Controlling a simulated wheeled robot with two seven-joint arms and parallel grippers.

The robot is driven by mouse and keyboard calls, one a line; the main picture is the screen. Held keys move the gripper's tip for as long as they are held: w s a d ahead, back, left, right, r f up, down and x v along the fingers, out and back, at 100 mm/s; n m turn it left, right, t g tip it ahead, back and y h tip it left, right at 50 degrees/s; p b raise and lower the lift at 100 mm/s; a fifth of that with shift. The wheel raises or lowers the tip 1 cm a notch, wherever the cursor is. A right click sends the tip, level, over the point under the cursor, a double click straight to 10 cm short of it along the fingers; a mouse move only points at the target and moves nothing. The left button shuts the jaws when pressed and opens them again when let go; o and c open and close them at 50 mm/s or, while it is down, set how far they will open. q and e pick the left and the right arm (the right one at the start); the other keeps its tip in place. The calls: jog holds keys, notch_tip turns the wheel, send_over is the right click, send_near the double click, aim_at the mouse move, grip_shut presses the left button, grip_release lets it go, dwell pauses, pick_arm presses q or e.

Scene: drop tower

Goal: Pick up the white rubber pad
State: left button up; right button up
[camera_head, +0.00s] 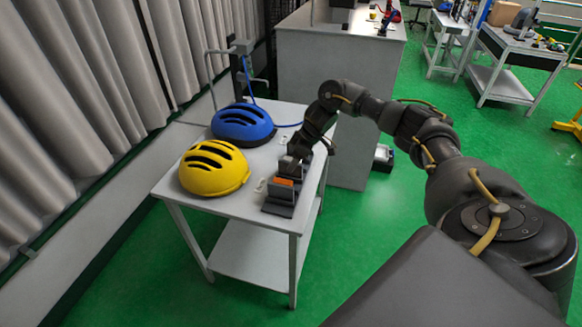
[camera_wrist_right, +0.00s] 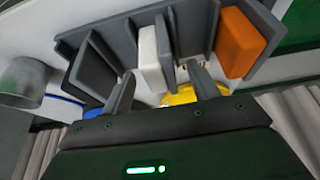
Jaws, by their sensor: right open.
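The white rubber pad (camera_wrist_right: 150,54) stands in a slot of a dark grey rack (camera_wrist_right: 187,29) in the right wrist view, between upright dividers. My right gripper (camera_wrist_right: 161,70) is open. Its two fingers point at the rack, one to each side of the white pad in the picture; I see no grip on it. In the head view my right gripper (camera_head: 298,157) is over the far end of the rack (camera_head: 279,208) and partly hides it. An orange block (camera_wrist_right: 241,43) sits in another slot; it also shows in the head view (camera_head: 285,182). My left gripper is not in view.
The rack stands on the right side of a light table (camera_head: 238,205). A yellow helmet (camera_head: 213,169) and a blue helmet (camera_head: 243,123) lie to its left. A post (camera_head: 239,78) rises behind the blue helmet. Grey curtains (camera_head: 75,85) run along the left.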

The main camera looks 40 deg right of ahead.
jog(key=shift+x, duration=0.8)
jog(key=shift+s+d, duration=0.1)
jog(key=shift+c, duration=0.3)
jog(key=c, duration=1.1)
jog(key=shift+r, duration=0.1)
